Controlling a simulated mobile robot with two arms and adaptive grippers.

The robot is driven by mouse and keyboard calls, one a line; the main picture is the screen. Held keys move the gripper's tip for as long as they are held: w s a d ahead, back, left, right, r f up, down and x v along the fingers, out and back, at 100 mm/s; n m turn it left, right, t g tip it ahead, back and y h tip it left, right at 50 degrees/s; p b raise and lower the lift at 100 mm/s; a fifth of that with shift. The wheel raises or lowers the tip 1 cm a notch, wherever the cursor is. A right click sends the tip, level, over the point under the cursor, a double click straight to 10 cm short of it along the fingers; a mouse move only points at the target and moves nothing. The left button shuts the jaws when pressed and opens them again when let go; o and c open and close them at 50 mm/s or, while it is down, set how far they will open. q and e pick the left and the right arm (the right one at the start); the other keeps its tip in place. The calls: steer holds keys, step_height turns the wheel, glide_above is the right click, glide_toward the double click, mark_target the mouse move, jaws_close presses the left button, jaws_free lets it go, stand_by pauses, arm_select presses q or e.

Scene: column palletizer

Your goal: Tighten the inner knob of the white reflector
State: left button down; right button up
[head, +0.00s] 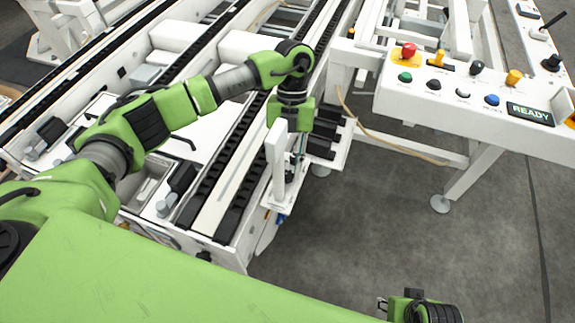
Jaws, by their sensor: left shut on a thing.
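The white reflector (276,158) is an upright white plate on a bracket at the near end of the conveyor, in the middle of the head view. My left gripper (299,155) points down just right of the plate, close against it. It is shut on a small part at the reflector, apparently the inner knob; the knob itself is too small and covered to make out. My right gripper (383,304) shows only in part at the bottom edge, away from the reflector, and its jaws cannot be read.
Conveyor rails with black belts (222,165) run diagonally behind the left arm. A white control panel (480,95) with coloured buttons and a READY display (530,113) stands at the right. The grey floor (385,230) is clear in front of it.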

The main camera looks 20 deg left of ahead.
arm_select(q)
steer(key=c, duration=1.8)
jaws_free()
steer(key=v, duration=1.2)
